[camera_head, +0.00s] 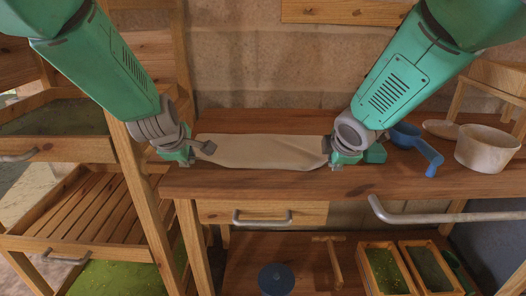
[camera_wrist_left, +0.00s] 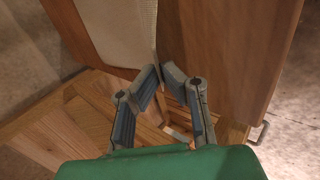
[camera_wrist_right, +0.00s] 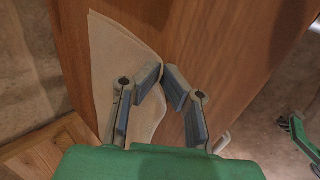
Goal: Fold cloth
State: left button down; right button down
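A beige cloth (camera_head: 262,152) lies across the wooden table, stretched between my two grippers. Its front edge looks uneven. My left gripper (camera_head: 208,147) is at the cloth's left end; in the left wrist view its fingertips (camera_wrist_left: 161,73) are close together at the edge of the cloth (camera_wrist_left: 122,32) and appear to pinch it. My right gripper (camera_head: 328,146) is at the cloth's right end; in the right wrist view its fingertips (camera_wrist_right: 164,72) meet at a point of the cloth (camera_wrist_right: 112,62), which is drawn toward them. The pinched bits are mostly hidden by the fingers.
A blue scoop-like tool (camera_head: 420,148) and a pale pot (camera_head: 486,148) stand on the table (camera_head: 400,180) to the right. A drawer (camera_head: 262,212) is below the table's front edge. A slatted wooden rack (camera_head: 85,212) stands at left. Planters (camera_head: 388,270) sit on the lower shelf.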

pick_arm(q)
jog(key=c, duration=1.4)
grip_release()
jog(key=shift+d, duration=0.1)
jog(key=shift+c, duration=0.2)
pick_arm(e)
jog(key=c, duration=1.4)
grip_release()
jog(key=shift+c, duration=0.2)
